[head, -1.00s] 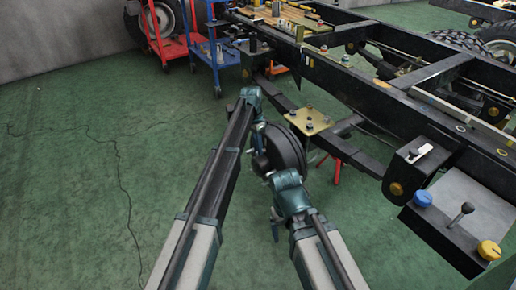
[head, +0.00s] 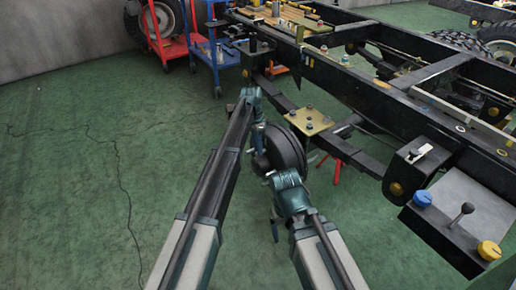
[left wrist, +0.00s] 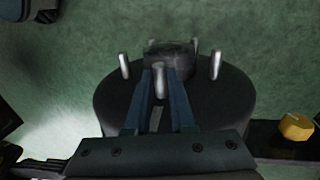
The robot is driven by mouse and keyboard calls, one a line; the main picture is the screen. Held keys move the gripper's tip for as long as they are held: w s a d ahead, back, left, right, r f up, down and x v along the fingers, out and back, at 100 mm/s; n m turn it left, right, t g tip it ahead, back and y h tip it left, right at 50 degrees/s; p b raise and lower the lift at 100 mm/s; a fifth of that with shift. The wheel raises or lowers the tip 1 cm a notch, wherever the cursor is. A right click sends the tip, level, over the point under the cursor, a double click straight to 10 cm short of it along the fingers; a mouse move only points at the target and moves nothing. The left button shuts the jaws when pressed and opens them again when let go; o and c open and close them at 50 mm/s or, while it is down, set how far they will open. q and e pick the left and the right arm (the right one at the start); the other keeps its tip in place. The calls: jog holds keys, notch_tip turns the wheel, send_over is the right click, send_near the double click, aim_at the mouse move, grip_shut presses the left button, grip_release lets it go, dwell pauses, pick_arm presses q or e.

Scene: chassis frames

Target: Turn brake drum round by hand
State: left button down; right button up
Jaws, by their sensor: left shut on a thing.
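The brake drum (head: 285,150) is a dark round part hanging upright beside the truck frame in the head view. In the left wrist view the drum (left wrist: 220,100) fills the middle, with several pale studs standing out around a dark hub (left wrist: 170,55). My left gripper (left wrist: 160,76) is shut on one stud (left wrist: 160,88), with a blue finger on each side of it. In the head view my left arm reaches down to the drum's left side. My right arm's wrist (head: 288,180) is just in front of the drum; its fingers cannot be made out.
The black chassis frame (head: 350,85) runs along the right, with a brass plate (head: 308,121) above the drum. A control box (head: 465,215) with coloured knobs is at right. A blue cart (head: 218,55) stands behind. The green floor at left is clear.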

dwell(0.3)
pick_arm(q)
jog(key=shift+s+d, duration=0.15)
jog(key=shift+s, duration=0.1)
